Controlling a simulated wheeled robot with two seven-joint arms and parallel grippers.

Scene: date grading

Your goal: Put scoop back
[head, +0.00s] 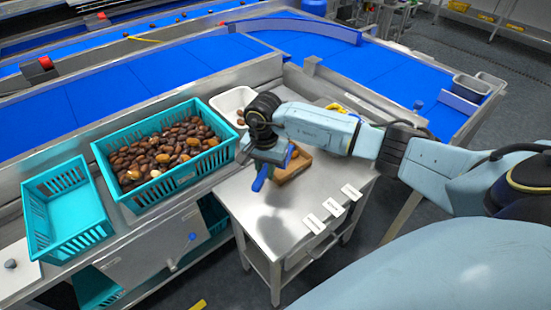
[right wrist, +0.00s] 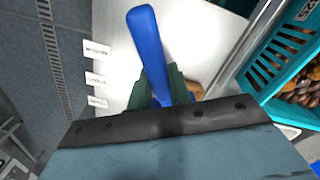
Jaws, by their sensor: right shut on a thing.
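My right gripper (head: 264,163) is above the left part of the small steel table (head: 282,231). It is shut on the blue scoop (head: 259,184). In the right wrist view the scoop's blue handle (right wrist: 149,45) sticks up between the dark green fingers (right wrist: 172,88). The rest of the scoop is hidden by the gripper. My left gripper is in neither view.
A teal crate of dates (head: 135,204) stands left of the gripper, with an empty teal crate (head: 58,178) further left. A white tub (head: 223,104) and a brown wooden box (head: 297,171) are close by. Three white labels (head: 333,207) lie along the table's right side.

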